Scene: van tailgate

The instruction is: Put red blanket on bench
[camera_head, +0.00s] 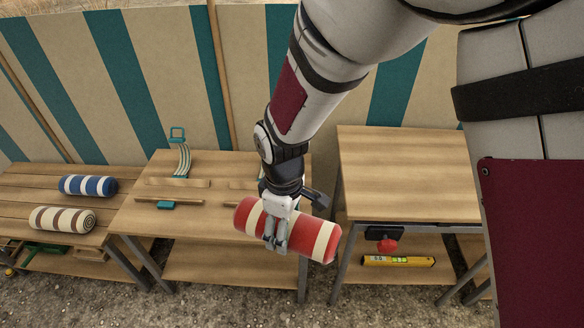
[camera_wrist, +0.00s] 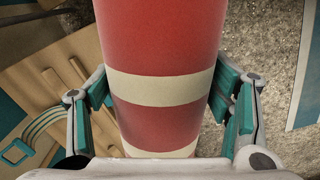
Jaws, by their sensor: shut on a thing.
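The red blanket (camera_head: 312,236) is a rolled cylinder with cream stripes. My gripper (camera_head: 276,240) is shut on it and holds it roughly level near the front right corner of the middle table. In the wrist view the red blanket (camera_wrist: 160,42) fills the middle, with a finger of my gripper (camera_wrist: 162,95) against each side. A slatted wooden surface, likely the bench (camera_head: 28,183), stands at the far left. A blue-and-white roll (camera_head: 88,185) and a brown-and-cream roll (camera_head: 62,219) lie on it, with bare slats at its left and back.
The middle table (camera_head: 150,222) carries a strap-like item (camera_head: 182,160), wooden strips and a small teal piece. The right table (camera_head: 405,175) has a clear top. A red knob (camera_head: 387,246) and a yellow level (camera_head: 398,261) are below it. A striped fabric wall (camera_head: 170,75) stands behind.

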